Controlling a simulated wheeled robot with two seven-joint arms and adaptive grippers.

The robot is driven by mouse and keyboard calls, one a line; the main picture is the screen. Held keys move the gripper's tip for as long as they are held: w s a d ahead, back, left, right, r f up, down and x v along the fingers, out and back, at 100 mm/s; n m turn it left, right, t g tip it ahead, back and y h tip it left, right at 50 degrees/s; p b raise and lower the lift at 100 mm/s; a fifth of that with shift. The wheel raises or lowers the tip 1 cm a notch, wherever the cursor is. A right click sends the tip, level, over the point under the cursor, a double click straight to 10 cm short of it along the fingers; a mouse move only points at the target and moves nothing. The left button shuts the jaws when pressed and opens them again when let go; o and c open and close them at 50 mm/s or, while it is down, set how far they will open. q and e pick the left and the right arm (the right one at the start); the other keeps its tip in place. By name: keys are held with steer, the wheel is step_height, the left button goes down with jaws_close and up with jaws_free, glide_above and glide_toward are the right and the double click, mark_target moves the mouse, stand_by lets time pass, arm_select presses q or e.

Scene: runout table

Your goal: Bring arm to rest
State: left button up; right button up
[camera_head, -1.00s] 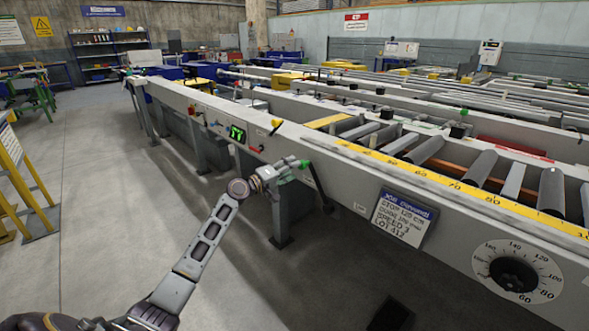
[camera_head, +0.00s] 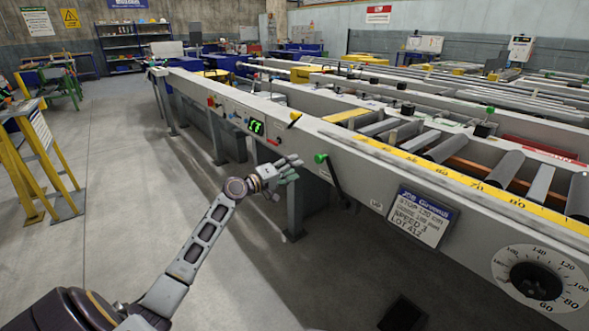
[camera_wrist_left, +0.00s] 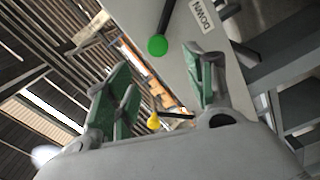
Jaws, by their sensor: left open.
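My left arm reaches in from the lower left in the head view. My left gripper (camera_head: 291,170) is in front of the side panel of the runout table (camera_head: 345,153), beside a lever with a green knob (camera_head: 320,158). My right gripper is not in view.
A job card (camera_head: 422,217) and a round dial (camera_head: 540,279) are on the table's side. A yellow stand (camera_head: 45,160) is at the left. The floor between is clear.

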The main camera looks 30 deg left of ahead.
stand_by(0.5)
arm_select(q)
steer(key=s+d+f+m+g, duration=0.85)
steer(key=s+d+f, duration=0.65)
steer(key=d+f, duration=0.4)
steer(key=s+f+m+g+y, duration=0.2)
steer(key=s+f+y, duration=0.1)
steer(key=s, duration=0.7)
steer(key=s+d+f+m+g+y, duration=0.1)
steer(key=s+f+g+y, duration=0.1)
steer(key=s, duration=0.9)
steer(key=shift+d+f+m+g+y+p, duration=0.25)
steer(key=shift+f+m+g+y+p, duration=0.15)
steer(key=shift+g+y+p, duration=0.1)
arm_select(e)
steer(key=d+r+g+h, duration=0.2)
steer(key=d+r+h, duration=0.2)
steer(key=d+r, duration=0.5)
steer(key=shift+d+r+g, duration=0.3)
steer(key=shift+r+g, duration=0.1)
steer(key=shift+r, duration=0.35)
arm_select(q)
steer(key=shift+f, duration=0.1)
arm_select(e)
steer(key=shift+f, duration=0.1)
